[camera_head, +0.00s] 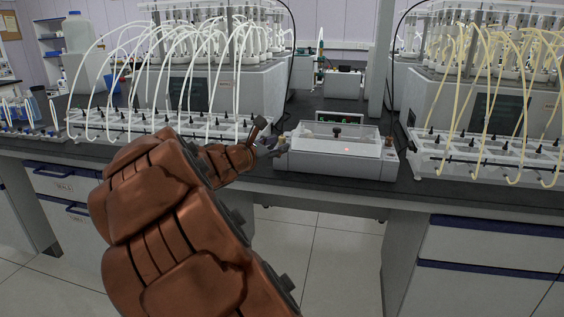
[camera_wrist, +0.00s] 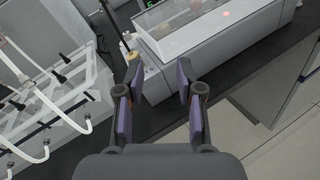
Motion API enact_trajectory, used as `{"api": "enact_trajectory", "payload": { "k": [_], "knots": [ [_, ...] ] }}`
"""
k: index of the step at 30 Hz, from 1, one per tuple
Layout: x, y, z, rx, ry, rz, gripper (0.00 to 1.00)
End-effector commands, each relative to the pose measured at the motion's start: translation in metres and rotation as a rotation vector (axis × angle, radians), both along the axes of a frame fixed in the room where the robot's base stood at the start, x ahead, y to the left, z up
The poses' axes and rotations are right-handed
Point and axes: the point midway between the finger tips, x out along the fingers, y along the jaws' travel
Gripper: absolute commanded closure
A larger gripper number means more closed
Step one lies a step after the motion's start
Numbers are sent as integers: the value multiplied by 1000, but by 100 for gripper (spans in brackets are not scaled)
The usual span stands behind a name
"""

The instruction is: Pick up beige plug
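A small yellow-beige piece, which looks like the beige plug (camera_wrist: 129,38), is at the left end of the white box-shaped device (camera_wrist: 215,45) in the wrist view, at the lower end of a thin black cable. In the head view this spot is beside my gripper and too small to make out clearly. My gripper (camera_wrist: 160,84) is open with nothing between its fingers. It also shows in the head view (camera_head: 274,148), at the left end of the device (camera_head: 335,165). In the wrist view the yellow-beige piece lies beyond the left fingertip, apart from it.
Another rack (camera_head: 490,165) with yellowish hoses stands at the right. The dark bench top (camera_head: 262,176) has a narrow clear strip along its front edge.

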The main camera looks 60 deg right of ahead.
Motion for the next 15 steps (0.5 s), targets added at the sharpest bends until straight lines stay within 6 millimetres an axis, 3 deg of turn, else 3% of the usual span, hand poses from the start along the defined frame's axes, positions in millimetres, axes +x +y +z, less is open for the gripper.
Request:
{"api": "enact_trajectory", "payload": {
  "k": [1,6,15],
  "knots": [
    [11,-12,-20,-26,76,29,63],
    [41,-32,-31,-94,258,111,63],
    [52,-55,-34,-112,319,138,63]
  ]
}}
